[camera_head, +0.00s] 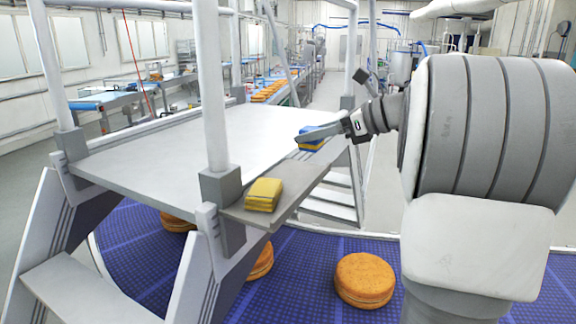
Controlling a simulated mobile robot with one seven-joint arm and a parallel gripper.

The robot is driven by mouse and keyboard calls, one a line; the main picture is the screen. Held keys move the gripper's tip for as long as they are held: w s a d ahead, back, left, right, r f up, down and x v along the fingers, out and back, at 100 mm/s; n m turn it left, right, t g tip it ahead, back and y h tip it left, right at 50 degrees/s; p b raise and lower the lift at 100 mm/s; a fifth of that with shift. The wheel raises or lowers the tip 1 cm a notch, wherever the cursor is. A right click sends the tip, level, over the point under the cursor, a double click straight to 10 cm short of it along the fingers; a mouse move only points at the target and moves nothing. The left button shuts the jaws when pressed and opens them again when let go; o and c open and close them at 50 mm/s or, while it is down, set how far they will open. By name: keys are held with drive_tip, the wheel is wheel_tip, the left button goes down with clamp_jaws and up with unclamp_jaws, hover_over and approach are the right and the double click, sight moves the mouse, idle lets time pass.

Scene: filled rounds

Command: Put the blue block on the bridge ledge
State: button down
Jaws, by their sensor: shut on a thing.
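The blue block (305,144) is at the right part of the bridge ledge, partly hidden by my gripper. My gripper (308,135) reaches in from the right and is shut on the blue block. The bridge ledge (293,184) is a narrow grey shelf along the near right side of the bridge platform (180,140). The block appears at or just above the far end of the ledge; I cannot tell whether it touches it. A yellow block (264,194) lies on the near end of the ledge.
A white railing post (214,90) stands beside the near end of the ledge. Below is a blue conveyor belt (310,285) with round orange-brown filled rounds (364,279). White steps (330,205) go down at the right. The ledge between the two blocks is clear.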

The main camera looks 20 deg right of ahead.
drive_tip(key=p, duration=0.1)
hover_over(294, 173)
wheel_tip(294, 173, down, 5)
drive_tip(key=shift+f, duration=0.1)
drive_tip(key=shift+a+f, duration=0.1)
drive_tip(key=shift+f, duration=1.75)
drive_tip(key=shift+f, duration=0.15)
drive_tip(key=shift+c, duration=1.4)
unclamp_jaws()
